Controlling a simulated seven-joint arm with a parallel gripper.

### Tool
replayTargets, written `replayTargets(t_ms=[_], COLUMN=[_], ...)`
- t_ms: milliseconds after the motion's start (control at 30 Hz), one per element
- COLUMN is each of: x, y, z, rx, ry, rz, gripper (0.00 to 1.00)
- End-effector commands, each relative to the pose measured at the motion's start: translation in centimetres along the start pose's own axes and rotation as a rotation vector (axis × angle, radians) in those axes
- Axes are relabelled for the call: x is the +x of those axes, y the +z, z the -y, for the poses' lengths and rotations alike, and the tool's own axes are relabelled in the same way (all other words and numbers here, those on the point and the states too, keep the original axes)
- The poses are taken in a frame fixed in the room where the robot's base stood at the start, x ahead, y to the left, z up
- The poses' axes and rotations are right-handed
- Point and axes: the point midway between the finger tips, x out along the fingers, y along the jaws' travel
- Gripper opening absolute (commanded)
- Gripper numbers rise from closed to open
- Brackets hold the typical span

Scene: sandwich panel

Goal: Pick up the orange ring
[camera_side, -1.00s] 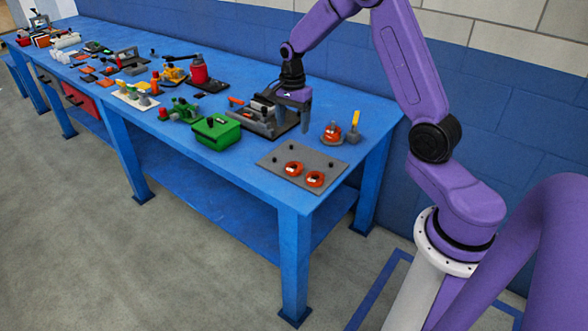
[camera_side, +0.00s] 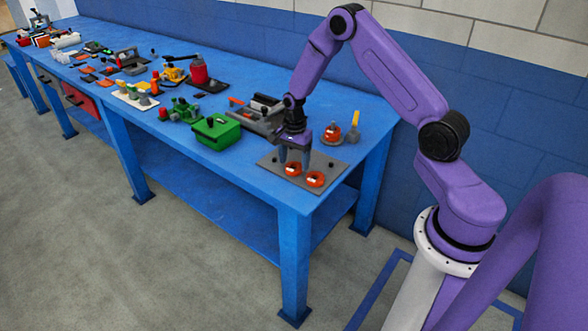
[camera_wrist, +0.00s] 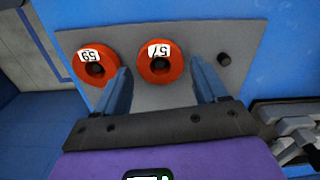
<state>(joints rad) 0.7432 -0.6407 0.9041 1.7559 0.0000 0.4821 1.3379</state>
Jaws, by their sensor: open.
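Two orange rings with white number labels lie on a grey panel (camera_side: 330,163) at the near right end of the blue table. In the side view one ring (camera_side: 293,169) is to the left and the other (camera_side: 315,179) to the right. In the wrist view one ring (camera_wrist: 172,75) shows ahead of and between my fingers, and the other ring (camera_wrist: 85,70) is left of them. My gripper (camera_side: 295,160) is open and empty over the panel, close to the left ring. The wrist view shows my gripper (camera_wrist: 163,82) with both fingers apart. Whether they touch a ring is unclear.
A green box (camera_side: 216,131) and a grey fixture (camera_side: 262,115) are to the left. An orange part (camera_side: 332,134) stands behind the panel. Many other parts fill the table further left.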

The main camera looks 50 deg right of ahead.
Motion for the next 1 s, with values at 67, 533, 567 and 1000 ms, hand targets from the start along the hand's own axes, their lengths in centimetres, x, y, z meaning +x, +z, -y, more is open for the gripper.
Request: replayTargets(t_ms=[67,533,567,1000], x=[0.9,1.6,1.6,1.1], y=[0.1,0.0,0.0,0.0], z=[0.0,0.1,0.1,0.1], rx=[-0.001,0.000,0.000,0.000], ry=[0.000,-0.002,-0.002,-0.003], rz=[0.000,0.000,0.000,0.000], gripper=[0.72,0.39,0.30,0.28])
